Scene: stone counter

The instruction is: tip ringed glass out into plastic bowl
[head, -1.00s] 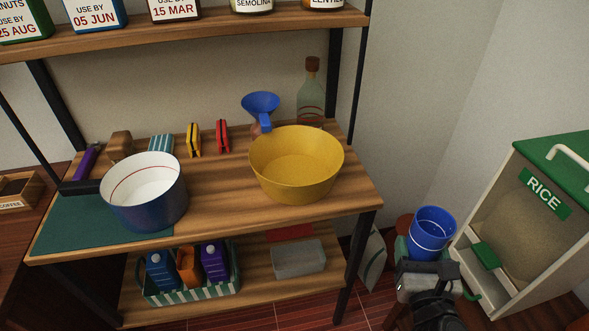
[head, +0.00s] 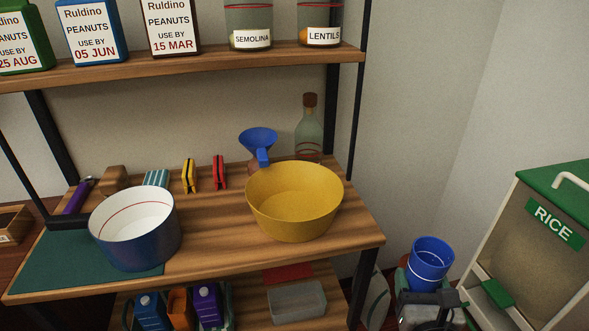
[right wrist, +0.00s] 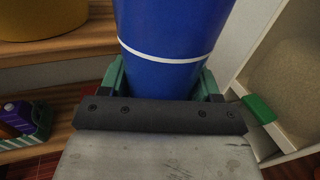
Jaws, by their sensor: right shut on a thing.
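The ringed glass (head: 430,264) is a blue tumbler with a white ring, upright at the lower right of the head view. My right gripper (head: 428,293) is shut on it. In the right wrist view the glass (right wrist: 172,35) stands between the green fingers of the gripper (right wrist: 163,84). What the glass holds cannot be seen. The plastic bowl (head: 294,202) is wide and yellow and stands on the wooden shelf, to the left of and apart from the glass. Its inside looks empty. My left gripper is not in view.
A blue pot (head: 136,230) stands left of the bowl. A blue funnel (head: 258,141) and a glass bottle (head: 309,130) stand behind the bowl. A rice dispenser (head: 530,245) is at the right. A shelf of jars (head: 180,60) runs above.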

